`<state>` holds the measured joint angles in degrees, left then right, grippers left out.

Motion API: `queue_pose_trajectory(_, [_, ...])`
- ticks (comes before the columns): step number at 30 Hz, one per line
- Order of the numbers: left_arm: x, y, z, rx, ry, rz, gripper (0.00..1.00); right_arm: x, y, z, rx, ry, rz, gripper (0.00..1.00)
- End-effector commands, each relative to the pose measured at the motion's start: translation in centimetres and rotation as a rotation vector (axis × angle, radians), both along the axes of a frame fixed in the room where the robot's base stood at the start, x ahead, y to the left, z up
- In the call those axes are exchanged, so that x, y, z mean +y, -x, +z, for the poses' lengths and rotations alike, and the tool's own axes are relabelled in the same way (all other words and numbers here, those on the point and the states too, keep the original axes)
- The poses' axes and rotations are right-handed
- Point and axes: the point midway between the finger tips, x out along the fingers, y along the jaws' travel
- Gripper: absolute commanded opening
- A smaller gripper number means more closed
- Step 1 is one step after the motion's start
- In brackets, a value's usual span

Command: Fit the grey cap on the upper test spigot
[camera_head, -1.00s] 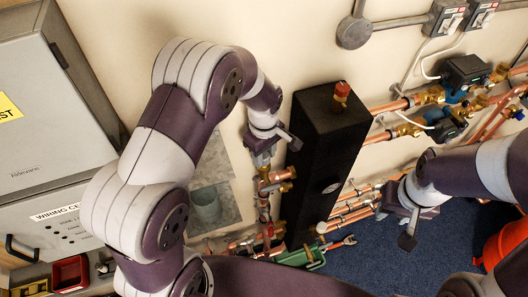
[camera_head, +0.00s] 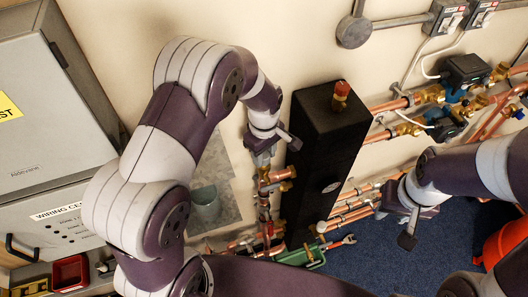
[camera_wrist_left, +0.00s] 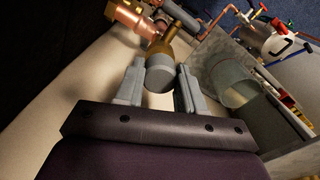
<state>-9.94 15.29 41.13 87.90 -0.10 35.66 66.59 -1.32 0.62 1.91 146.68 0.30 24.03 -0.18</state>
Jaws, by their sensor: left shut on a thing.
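The grey cap (camera_wrist_left: 160,75) is between the two fingers of my left gripper (camera_wrist_left: 158,86), which is shut on it. The brass upper test spigot (camera_wrist_left: 177,40) is directly beyond the cap and in line with it. The cap appears to meet the spigot's end, but I cannot tell whether it is seated. In the head view my left gripper (camera_head: 265,152) is beside the black block, just above the copper pipework; the cap is hidden there. My right gripper (camera_head: 408,232) hangs at the right, away from the spigot; its jaws are unclear.
The tall black block (camera_head: 327,150) stands close to the right of my left gripper. Copper pipes (camera_head: 345,212) run low along the wall. A grey cabinet (camera_head: 45,110) fills the far left. Blue floor (camera_head: 365,260) lies open at lower right.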

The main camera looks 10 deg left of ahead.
Motion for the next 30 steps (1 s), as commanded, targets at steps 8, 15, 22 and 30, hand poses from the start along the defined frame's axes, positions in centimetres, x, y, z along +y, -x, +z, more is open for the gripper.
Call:
queue_pose_trajectory(8, [0.0,0.0,-0.5,0.0,0.0,0.0,0.1,0.0,0.0,-0.3,0.0,0.0,0.0,0.4])
queue_pose_trajectory(15, [0.0,0.0,-0.8,0.0,0.0,0.0,0.1,0.0,0.0,-0.6,0.0,0.0,0.0,0.4])
queue_pose_trajectory(22, [0.0,0.0,-1.2,0.001,-0.001,0.0,0.1,0.0,0.0,-0.8,0.0,0.0,0.0,0.4])
queue_pose_trajectory(30, [0.0,0.0,-1.6,0.0,0.0,0.0,0.1,0.0,0.0,-1.0,0.0,0.0,0.0,0.4])
